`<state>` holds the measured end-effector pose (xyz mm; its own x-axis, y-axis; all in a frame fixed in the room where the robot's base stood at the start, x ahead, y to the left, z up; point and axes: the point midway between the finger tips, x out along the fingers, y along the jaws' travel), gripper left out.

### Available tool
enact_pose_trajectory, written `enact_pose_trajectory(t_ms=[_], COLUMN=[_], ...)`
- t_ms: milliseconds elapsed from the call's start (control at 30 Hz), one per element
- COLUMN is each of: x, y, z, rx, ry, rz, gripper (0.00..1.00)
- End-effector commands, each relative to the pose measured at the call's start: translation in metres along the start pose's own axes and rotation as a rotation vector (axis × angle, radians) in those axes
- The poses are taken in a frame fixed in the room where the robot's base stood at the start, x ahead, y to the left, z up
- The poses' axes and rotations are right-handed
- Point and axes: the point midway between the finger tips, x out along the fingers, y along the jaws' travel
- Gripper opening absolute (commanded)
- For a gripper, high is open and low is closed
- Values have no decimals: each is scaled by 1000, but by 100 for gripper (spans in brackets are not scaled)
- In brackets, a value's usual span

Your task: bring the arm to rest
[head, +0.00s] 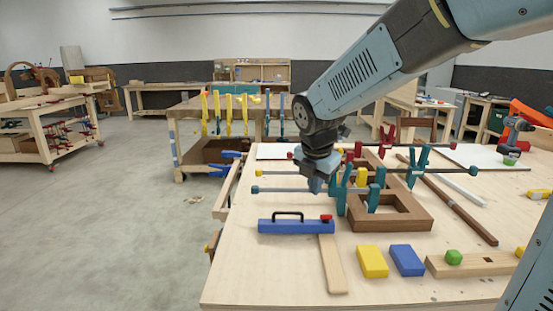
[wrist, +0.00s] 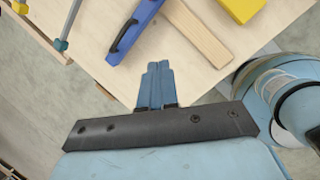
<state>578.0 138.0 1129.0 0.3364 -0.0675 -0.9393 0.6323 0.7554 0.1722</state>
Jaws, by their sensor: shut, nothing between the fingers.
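My arm reaches in from the upper right of the head view, bent at the elbow. My gripper (head: 317,187) points down over the left part of the workbench (head: 270,285), next to the clamped wooden frame (head: 400,222). In the wrist view my gripper (wrist: 157,68) has its blue fingers together, with nothing between them. The fingertips show against the pale bench top near its edge. A blue tool with a black handle (head: 296,227) lies in front of the gripper in the head view. Whether the gripper touches a clamp bar is hard to tell.
Teal clamps (head: 341,192) with long bars stand up around the frame. A wooden strip (head: 332,265), a yellow block (head: 372,261) and a blue block (head: 407,260) lie at the front. A drill (head: 514,132) stands far right. Open floor (head: 100,220) lies left of the bench.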

Motion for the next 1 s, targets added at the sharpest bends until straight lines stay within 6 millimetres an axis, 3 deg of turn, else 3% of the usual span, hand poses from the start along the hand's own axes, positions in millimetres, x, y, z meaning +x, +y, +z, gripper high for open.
enact_pose_trajectory(t_ms=[500, 1000], x=[-63, -94], y=[-111, -202], z=[4, -20], rx=[1183, 2239], ry=[-43, 100], rz=[65, 147], gripper=[0, 0])
